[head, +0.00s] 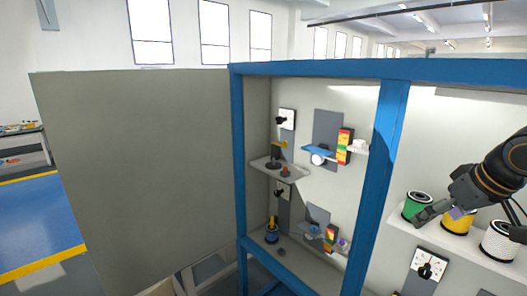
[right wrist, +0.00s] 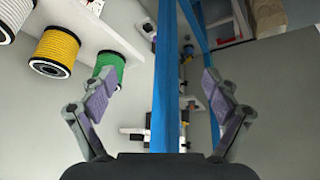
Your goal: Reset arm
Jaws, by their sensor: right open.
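My right gripper (head: 443,212) comes in from the right in the head view, in front of the shelf with the spools. In the right wrist view its two fingers (right wrist: 158,100) are spread wide with nothing between them. A green spool (head: 417,205), a yellow spool (head: 458,221) and a white spool (head: 499,240) stand in a row on a white shelf. The gripper partly covers the yellow spool in the head view. The green spool (right wrist: 109,67) and yellow spool (right wrist: 54,52) also show left of the fingers in the right wrist view. My left gripper is out of view.
A blue frame (head: 388,130) surrounds the cabinet, with an upright between the spool shelf and the left bay. That bay holds small shelves (head: 279,170) with fixtures and stacked coloured blocks (head: 344,146). A large grey panel (head: 140,180) stands to the left. Blue floor (head: 40,225) lies beyond it.

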